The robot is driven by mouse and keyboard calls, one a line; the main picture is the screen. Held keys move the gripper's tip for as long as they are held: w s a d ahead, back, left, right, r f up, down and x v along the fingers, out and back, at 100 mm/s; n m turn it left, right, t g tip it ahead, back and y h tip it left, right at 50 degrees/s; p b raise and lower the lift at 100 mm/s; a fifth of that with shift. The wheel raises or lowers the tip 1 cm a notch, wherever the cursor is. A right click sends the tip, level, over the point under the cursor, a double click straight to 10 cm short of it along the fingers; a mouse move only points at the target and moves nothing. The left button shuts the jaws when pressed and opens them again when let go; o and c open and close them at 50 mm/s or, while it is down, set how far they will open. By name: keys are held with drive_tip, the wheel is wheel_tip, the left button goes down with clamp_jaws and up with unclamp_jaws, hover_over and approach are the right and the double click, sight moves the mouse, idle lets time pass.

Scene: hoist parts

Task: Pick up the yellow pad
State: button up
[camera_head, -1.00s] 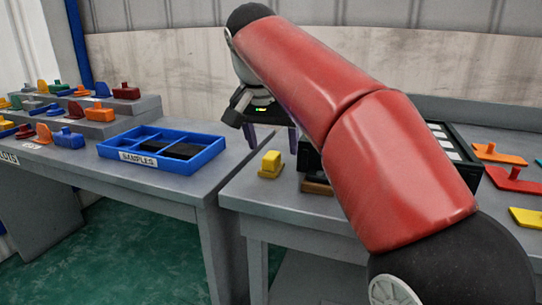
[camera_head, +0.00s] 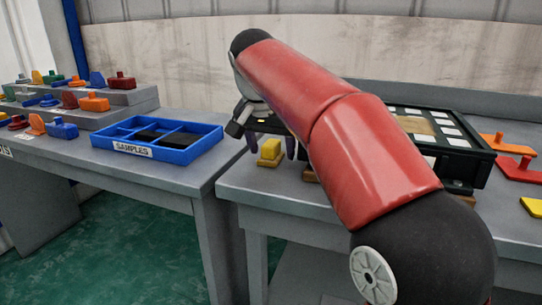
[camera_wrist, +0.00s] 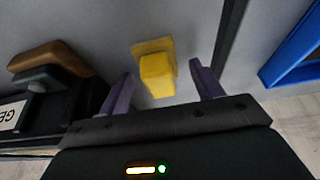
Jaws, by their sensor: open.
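The yellow pad (camera_head: 270,152) is a small block with a raised top on a flat base, standing near the left end of the right-hand grey table. It also shows in the wrist view (camera_wrist: 157,68), lying just beyond the fingertips and between their lines. My gripper (camera_head: 271,140) is open and empty, with its purple fingers pointing down around or just above the pad. In the wrist view my gripper (camera_wrist: 160,78) has its two fingers well apart, one on each side of the pad. I cannot see either finger touching it.
A black case (camera_head: 478,172) with white labels stands right of the pad, with a brown piece (camera_wrist: 50,62) close by. A blue samples tray (camera_head: 190,155) sits on the left table. Red, orange and yellow parts lie far right. A gap separates the tables.

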drive_tip(key=shift+c, duration=0.4)
drive_tip(key=c, duration=1)
drive_tip(key=shift+r, duration=0.2)
